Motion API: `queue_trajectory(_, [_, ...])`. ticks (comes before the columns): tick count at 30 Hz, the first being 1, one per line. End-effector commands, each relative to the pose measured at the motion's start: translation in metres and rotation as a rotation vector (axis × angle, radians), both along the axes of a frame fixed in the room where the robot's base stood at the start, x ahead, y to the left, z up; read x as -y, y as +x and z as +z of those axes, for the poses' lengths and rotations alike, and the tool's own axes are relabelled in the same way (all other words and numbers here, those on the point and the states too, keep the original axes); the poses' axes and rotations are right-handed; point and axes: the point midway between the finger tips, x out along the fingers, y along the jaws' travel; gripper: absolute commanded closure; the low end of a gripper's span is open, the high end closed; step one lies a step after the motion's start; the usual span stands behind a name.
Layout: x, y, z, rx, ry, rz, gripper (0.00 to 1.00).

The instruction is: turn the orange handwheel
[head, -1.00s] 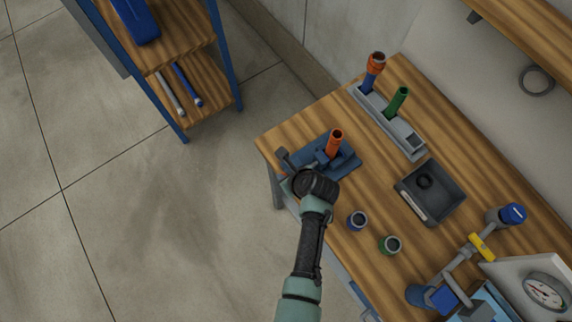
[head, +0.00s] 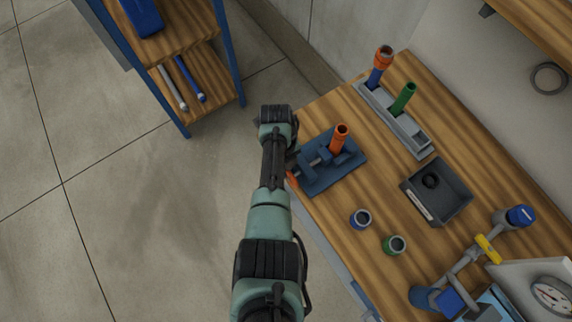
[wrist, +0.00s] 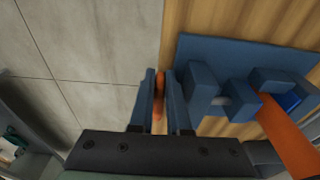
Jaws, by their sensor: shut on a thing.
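The orange handwheel shows edge-on between the fingers of my gripper (wrist: 160,102) in the wrist view, as a thin orange handwheel rim (wrist: 159,88). My gripper is shut on it. In the head view a small orange part of the handwheel (head: 292,178) shows beside my arm at the table's edge; my fingers are hidden there. The handwheel sits at the left end of a blue vise (head: 330,177). An orange tube (head: 339,138) stands in the vise, and it also shows at the right of the wrist view (wrist: 288,138).
A grey rack (head: 418,140) holds an orange-topped blue tube (head: 379,66) and a green tube (head: 403,98). A dark tray (head: 452,205), a blue ring (head: 360,219) and a green ring (head: 394,245) are on the wooden table (head: 375,180). A shelf (head: 205,85) stands at upper left.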

Motion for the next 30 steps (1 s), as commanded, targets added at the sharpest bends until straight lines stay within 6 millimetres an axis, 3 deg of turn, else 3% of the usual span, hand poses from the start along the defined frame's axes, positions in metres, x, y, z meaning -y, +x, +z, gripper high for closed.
queue_trajectory(15, [0.0011, -0.0013, -0.001, -0.02, -0.015, 0.0, 1.0])
queue_trajectory(16, [0.0011, -0.0013, -0.0011, -0.02, -0.015, 0.0, 0.81])
queue_trajectory(18, [0.0009, -0.0012, -0.001, -0.019, -0.015, 0.001, 0.72])
queue_trajectory(30, [-0.0005, 0.0011, 0.0059, -0.015, -0.012, 0.001, 0.72])
